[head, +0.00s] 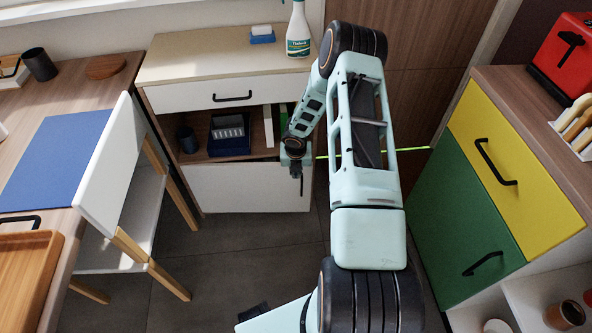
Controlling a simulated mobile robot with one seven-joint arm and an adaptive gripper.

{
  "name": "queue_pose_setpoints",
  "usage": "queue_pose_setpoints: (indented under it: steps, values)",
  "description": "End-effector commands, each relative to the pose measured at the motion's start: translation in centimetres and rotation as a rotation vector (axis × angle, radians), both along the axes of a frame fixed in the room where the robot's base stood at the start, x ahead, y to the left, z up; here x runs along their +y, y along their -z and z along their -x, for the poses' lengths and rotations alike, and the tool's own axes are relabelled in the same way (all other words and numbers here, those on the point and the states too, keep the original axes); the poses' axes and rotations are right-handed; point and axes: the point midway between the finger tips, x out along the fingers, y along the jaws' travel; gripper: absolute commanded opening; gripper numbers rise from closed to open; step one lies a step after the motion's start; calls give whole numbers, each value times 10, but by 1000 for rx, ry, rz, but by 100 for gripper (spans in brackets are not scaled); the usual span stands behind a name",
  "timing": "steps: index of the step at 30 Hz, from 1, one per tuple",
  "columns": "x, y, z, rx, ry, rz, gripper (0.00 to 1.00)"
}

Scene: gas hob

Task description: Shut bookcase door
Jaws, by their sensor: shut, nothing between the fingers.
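The bookcase (157,70) is a low wooden unit against the back wall. It has a white top drawer with a black handle, an open shelf, and a white lower door (240,188). I cannot tell from this view how far the door stands from the frame. My gripper (296,176) is shut and empty, pointing down in front of the right side of the bookcase, near the upper right part of the lower door. I cannot tell whether it touches the door. My arm hides the right edge of the bookcase.
The shelf holds a dark cup (187,140) and a blue box (229,146). A spray bottle (298,30) stands on top. A white chair (95,165) and desk (60,103) are at left. A green and yellow cabinet (465,220) is at right. Grey floor lies between.

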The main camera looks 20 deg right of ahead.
Motion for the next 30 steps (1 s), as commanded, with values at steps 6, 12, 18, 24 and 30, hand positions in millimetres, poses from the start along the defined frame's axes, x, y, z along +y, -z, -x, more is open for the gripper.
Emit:
queue_pose_setpoints:
  steps: [6,12,18,24,30]
  values:
    - [-8,32,-17,-5,8,-1,0]
    - [-15,32,-35,-3,5,-1,0]
    - [-18,31,-44,-1,2,0,0]
    - [-19,31,-44,0,1,0,0]
    - [-19,31,-44,-1,1,0,0]
